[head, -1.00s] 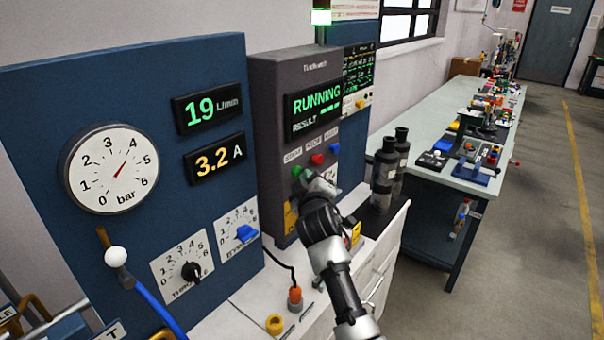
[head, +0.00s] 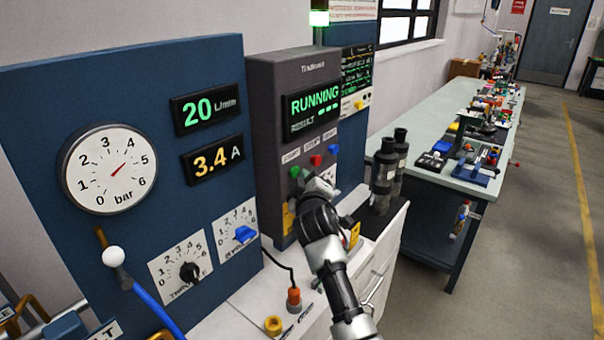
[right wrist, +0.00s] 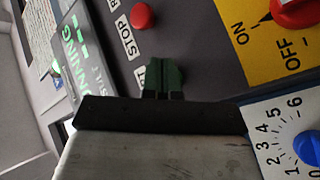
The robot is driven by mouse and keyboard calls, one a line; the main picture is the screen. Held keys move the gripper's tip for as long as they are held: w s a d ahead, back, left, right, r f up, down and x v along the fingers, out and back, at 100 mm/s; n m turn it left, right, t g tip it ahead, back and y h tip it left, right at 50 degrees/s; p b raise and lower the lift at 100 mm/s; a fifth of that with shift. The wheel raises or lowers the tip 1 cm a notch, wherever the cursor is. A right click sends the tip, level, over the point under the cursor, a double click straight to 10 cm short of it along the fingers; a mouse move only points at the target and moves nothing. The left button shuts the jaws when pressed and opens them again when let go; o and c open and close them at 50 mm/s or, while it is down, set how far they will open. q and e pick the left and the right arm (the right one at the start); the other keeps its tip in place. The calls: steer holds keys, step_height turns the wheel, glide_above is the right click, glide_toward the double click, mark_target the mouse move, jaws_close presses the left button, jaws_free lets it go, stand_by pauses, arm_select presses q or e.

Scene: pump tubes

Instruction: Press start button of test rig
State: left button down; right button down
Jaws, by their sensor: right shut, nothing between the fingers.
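The test rig (head: 265,100) is a dark grey cabinet. Its screen (head: 312,103) reads RUNNING in green, with dashes beside RESULT. Below it are a green start button (head: 295,172), a red stop button (head: 316,160) and a blue button (head: 334,149). My right gripper (head: 309,180) is shut and empty, its tip at the green button. In the right wrist view the shut fingertips (right wrist: 161,82) lie at the green button, beside the STOP label and red button (right wrist: 142,15); whether they touch it I cannot tell. My left gripper is out of view.
A blue panel (head: 80,90) with a pressure gauge (head: 110,169), displays and two knobs stands on the left. Dark cylinders (head: 384,172) stand right of the rig. A long workbench (head: 465,130) with small parts runs back; the floor on the right is clear.

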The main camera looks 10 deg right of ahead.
steer(key=s+d+p, duration=0.1)
steer(key=s+p, duration=0.1)
steer(key=s+d+p, duration=0.2)
steer(key=shift+s+d, duration=0.1)
steer(key=shift+s, duration=0.1)
stand_by(0.7)
